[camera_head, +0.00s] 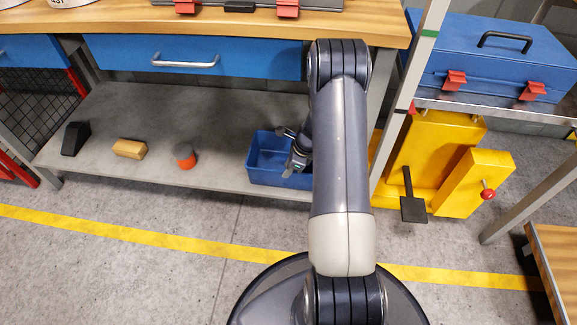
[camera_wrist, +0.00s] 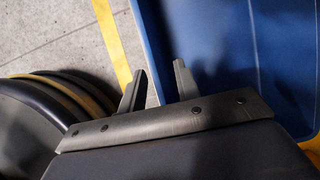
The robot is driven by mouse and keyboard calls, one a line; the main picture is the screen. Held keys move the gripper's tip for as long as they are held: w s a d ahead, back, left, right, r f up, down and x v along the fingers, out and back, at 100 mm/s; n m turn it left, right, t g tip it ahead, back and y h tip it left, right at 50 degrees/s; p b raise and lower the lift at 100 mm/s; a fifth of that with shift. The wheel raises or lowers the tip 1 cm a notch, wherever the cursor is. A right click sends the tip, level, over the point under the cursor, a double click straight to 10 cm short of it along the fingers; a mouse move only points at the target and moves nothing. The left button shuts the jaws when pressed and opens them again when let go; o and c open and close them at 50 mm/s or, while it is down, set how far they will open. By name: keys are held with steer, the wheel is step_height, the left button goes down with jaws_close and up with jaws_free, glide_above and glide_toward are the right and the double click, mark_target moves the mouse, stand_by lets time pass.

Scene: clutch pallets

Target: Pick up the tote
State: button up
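The tote is an open blue box (camera_head: 262,178) on the grey lower shelf under the workbench, near its right end. My gripper (camera_head: 288,152) is at the tote's right part, and my arm hides that end of the tote. In the wrist view the tote (camera_wrist: 215,45) fills the upper right, its inside looking empty where visible. My gripper (camera_wrist: 160,70) shows two separated fingers there, one on each side of the line of a tote wall. The fingers look apart from the wall, though contact is hard to judge.
Left on the shelf (camera_head: 110,102) are an orange-and-grey cylinder (camera_head: 185,156), a wooden block (camera_head: 130,148) and a black wedge (camera_head: 75,138). A blue drawer (camera_head: 240,57) hangs above. A yellow fixture (camera_head: 435,160) and table leg (camera_head: 385,120) stand right.

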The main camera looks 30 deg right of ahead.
mark_target(284, 182)
steer(key=b+x, duration=0.2)
steer(key=x, duration=0.2)
steer(key=shift+s+a+f+b, duration=0.1)
steer(key=shift+a+f+b, duration=0.1)
steer(key=shift+f+b, duration=0.2)
steer(key=shift+w+a+f, duration=0.2)
steer(key=shift+f, duration=0.05)
steer(key=shift+c, duration=0.2)
jaws_close()
